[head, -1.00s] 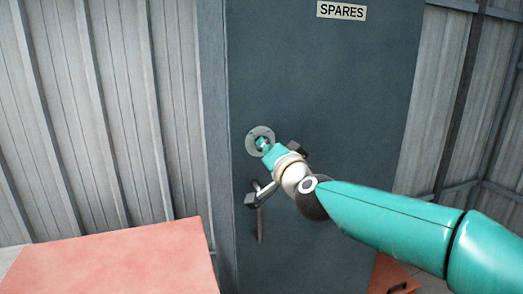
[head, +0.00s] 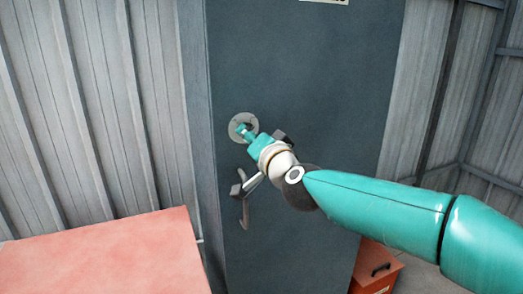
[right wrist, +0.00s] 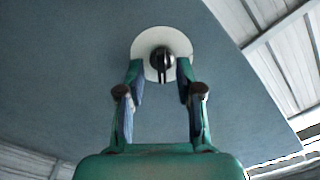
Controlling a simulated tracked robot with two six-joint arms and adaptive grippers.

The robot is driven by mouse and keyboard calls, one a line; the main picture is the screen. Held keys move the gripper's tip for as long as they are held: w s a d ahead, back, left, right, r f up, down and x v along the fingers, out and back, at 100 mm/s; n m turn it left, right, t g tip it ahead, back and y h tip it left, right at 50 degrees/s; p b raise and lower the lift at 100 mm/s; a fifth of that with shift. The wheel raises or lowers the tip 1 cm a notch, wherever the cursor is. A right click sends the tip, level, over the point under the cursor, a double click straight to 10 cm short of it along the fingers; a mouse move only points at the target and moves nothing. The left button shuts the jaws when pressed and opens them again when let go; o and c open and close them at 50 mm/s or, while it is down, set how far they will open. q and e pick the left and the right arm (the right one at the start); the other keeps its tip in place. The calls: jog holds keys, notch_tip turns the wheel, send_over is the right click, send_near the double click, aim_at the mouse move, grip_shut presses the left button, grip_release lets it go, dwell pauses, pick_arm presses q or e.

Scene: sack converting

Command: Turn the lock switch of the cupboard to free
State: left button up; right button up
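The cupboard's dark blue-grey door (head: 300,70) fills the middle of the head view. The lock switch is a dark knob on a round pale plate (head: 234,125). In the right wrist view the knob (right wrist: 162,61) sits on its white plate (right wrist: 162,36), with its narrow grip pointing down the picture. My right gripper (head: 244,130) is at the plate. In the right wrist view its two fingers (right wrist: 160,76) are apart, one on each side of the knob's lower part, with gaps visible. Contact cannot be told. My left gripper is out of view.
A dark lever handle (head: 245,213) hangs on the door below the switch, close under my right wrist. A red-topped surface (head: 110,255) stands at the lower left. An orange box (head: 380,265) sits at the lower right. Corrugated walls (head: 100,110) stand behind.

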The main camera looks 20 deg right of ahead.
jog(key=s, duration=1)
jog(key=shift+s+d, duration=0.2)
jog(key=shift+s, duration=0.1)
